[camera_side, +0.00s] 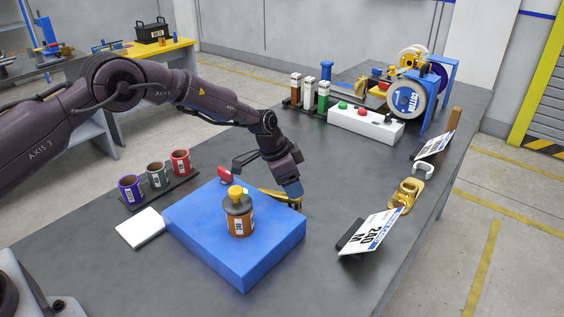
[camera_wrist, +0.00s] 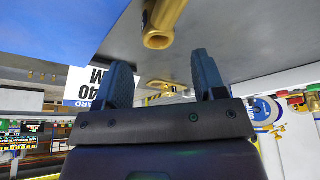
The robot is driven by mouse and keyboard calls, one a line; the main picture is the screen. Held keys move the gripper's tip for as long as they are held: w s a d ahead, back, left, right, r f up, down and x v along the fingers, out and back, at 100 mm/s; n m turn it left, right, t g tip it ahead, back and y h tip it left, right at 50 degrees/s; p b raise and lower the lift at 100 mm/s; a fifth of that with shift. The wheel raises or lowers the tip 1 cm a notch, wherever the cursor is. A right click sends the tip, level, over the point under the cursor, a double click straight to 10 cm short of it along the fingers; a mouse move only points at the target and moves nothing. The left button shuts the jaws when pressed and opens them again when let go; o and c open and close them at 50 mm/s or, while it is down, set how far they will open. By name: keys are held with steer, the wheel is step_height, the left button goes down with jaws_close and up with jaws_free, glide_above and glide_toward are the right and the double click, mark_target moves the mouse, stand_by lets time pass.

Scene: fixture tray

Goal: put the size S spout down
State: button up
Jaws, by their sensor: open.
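A brass-coloured spout (camera_side: 277,196) shows at the far edge of the blue block, partly hidden by the block and my gripper; I cannot tell whether it rests on the table. My gripper (camera_side: 294,195) points down beside its right end. In the wrist view a brass tube end (camera_wrist: 158,38) lies beyond the fingertips, outside the gap. My gripper (camera_wrist: 163,75) is open, its two blue-grey fingers apart with nothing held between them. Another brass fitting (camera_side: 405,194) sits farther right on the table and also shows in the wrist view (camera_wrist: 168,87). No size mark is readable on either.
The blue block (camera_side: 190,222) bears a brown canister (camera_side: 239,220) with a yellow top. A tilted label card (camera_side: 372,233) stands at the right. Three cups (camera_side: 156,174) stand at the left, and a white button box (camera_side: 365,125) at the back. Table between gripper and card is clear.

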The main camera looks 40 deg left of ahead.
steer(key=v, duration=0.7)
steer(key=shift+r, duration=0.25)
steer(key=s+a+r+n+t+y, duration=0.1)
steer(key=s+a+r+n, duration=0.1)
steer(key=s+r, duration=0.7)
steer(key=s+a+r+n, duration=0.1)
steer(key=s+r, duration=0.5)
steer(key=r, duration=0.5)
steer(key=s+a+n, duration=0.1)
steer(key=s+n, duration=0.1)
steer(key=s, duration=0.8)
steer(key=s+a+r+n+t+y, duration=0.1)
steer(key=s+a+n, duration=0.1)
steer(key=s, duration=0.9)
steer(key=shift+s+r+y, duration=0.3)
steer(key=shift+s, duration=0.05)
steer(key=shift+s+a+f+n, duration=0.1)
steer(key=shift+s+f+n, duration=0.15)
steer(key=shift+s, duration=0.2)
steer(key=c, duration=0.6)
steer(key=shift+r, duration=0.1)
